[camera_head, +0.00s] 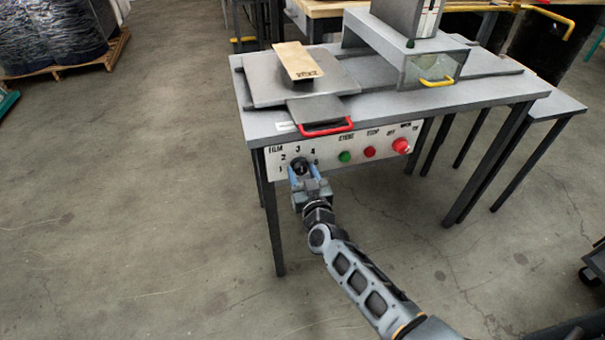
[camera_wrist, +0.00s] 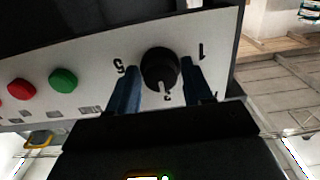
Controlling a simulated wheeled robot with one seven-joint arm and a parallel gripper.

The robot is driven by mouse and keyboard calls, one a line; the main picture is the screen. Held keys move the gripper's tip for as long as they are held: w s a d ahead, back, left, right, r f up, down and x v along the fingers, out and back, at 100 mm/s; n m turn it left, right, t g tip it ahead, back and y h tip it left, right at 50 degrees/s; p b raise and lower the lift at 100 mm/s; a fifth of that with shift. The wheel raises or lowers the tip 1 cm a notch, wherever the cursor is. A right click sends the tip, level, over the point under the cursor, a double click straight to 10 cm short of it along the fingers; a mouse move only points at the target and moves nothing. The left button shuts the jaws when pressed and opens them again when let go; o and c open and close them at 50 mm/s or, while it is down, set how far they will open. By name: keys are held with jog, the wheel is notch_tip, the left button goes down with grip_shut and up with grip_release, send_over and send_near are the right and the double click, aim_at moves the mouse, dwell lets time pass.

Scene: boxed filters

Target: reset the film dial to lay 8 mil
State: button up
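The film dial (camera_wrist: 159,66) is a round black knob on the white control panel (camera_head: 273,168). In the head view the numbers 1 to 5 ring it under the word FILM. The wrist view is upside down, with 5 left of the dial and 1 right. The dial's pale pointer points down there, towards a partly hidden number that looks like 3. My gripper (camera_head: 302,171) is in front of the dial. In the wrist view its blue fingers (camera_wrist: 160,88) straddle the dial, one on each side, with narrow gaps showing. The dial is partly hidden in the head view.
A green button (camera_head: 344,156), a red button (camera_head: 369,151) and a larger red knob (camera_head: 401,146) sit right of the dial. A red handle (camera_head: 326,129) juts out above the panel. A boxed filter (camera_head: 298,61) lies on the machine table. Open floor lies left.

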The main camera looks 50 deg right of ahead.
jog(key=c, duration=0.5)
jog(key=shift+o, duration=0.2)
jog(key=shift+m, duration=0.3)
jog(key=m, duration=0.4)
jog(key=shift+a, duration=0.1)
jog(key=m+b, duration=0.1)
jog(key=m, duration=0.4)
dwell(0.3)
jog(key=o, duration=0.8)
jog(key=shift+o, duration=0.2)
